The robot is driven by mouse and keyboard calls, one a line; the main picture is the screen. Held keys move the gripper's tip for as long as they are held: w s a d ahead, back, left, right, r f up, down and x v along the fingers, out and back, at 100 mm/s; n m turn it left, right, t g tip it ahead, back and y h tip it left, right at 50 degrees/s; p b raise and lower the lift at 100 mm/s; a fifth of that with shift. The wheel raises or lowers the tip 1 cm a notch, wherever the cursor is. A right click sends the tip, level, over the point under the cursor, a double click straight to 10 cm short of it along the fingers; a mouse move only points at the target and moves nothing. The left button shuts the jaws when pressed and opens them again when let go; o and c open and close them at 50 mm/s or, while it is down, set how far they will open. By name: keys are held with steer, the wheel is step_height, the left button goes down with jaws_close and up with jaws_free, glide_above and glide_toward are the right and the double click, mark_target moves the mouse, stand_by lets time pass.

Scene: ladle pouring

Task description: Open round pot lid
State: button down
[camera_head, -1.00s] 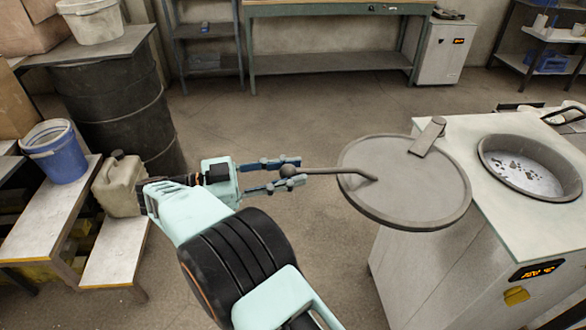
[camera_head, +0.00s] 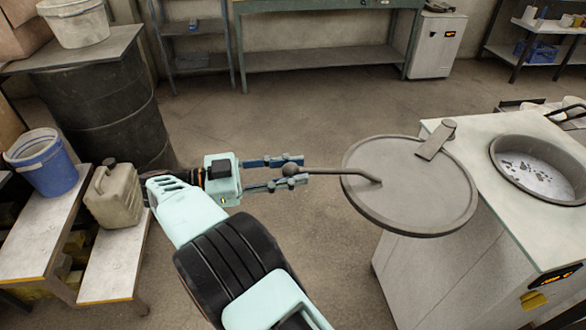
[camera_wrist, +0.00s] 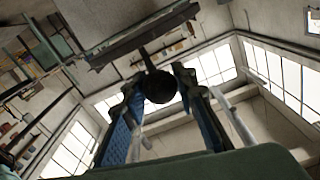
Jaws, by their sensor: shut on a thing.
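The round grey pot lid (camera_head: 410,205) is swung open to the left of the pot, in the head view. A hinge bracket (camera_head: 436,139) joins its far side to the worktop's edge. A thin handle rod sticks out of the lid to the left and ends in a round knob (camera_wrist: 161,86). My gripper (camera_head: 298,169) is shut on the knob end of this handle, left of the lid. In the wrist view the knob sits between the blue-padded fingers. The round pot (camera_head: 497,158) is uncovered and shows a pale surface with dark specks inside.
The white furnace cabinet (camera_head: 440,265) bears the pot at right. At left stand a bench (camera_head: 35,225) with a blue bucket (camera_head: 42,163), a beige jerrycan (camera_head: 113,196) and a dark drum (camera_head: 100,115). The floor ahead is clear up to the back workbench (camera_head: 310,62).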

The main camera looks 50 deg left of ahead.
steer(key=shift+a, duration=0.1)
stand_by(0.4)
steer(key=c, duration=1.5)
jaws_free()
steer(key=shift+c, duration=0.2)
steer(key=shift+r, duration=0.1)
step_height(320, 180, up, 10)
steer(key=shift+f, duration=0.1)
